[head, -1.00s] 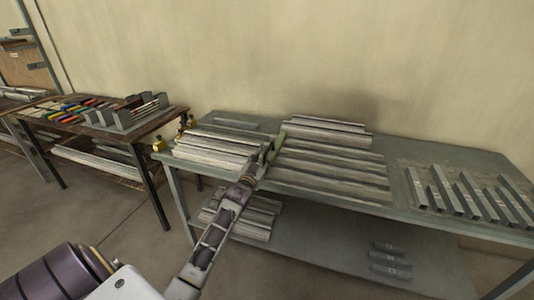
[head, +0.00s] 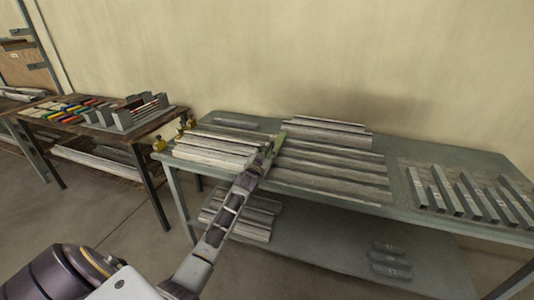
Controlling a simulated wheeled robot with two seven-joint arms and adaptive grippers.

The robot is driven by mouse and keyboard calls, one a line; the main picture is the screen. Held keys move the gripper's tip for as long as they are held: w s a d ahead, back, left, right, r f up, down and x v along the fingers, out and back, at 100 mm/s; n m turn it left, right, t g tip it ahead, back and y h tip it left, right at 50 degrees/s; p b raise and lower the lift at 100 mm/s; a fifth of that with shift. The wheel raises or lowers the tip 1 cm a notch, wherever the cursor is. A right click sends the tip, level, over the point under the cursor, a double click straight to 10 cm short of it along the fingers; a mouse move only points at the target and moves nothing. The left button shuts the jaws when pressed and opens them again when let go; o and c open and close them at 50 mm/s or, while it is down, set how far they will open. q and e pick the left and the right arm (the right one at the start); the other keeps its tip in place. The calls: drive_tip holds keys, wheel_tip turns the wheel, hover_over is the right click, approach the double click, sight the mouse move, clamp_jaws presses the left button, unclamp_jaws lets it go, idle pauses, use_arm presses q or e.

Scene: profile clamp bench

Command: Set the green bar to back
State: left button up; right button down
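My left arm reaches up from the bottom left to the grey-green bench. My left gripper (head: 268,152) is at the gap between the left and right stacks of grey profiles. A small dull green piece, which looks like the green bar (head: 281,135), stands right at the fingertips, on the far side. The gripper hides its lower part. The fingers are too small to tell whether they are closed on it or only beside it. My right gripper is not in view.
Left profiles (head: 210,153) and right profiles (head: 330,168) lie close on both sides of the gripper. Brass-coloured fittings (head: 159,145) sit at the bench's left end. A wooden table (head: 75,130) with coloured pieces is at left.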

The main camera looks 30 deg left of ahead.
use_arm(q)
clamp_jaws()
idle(0.6)
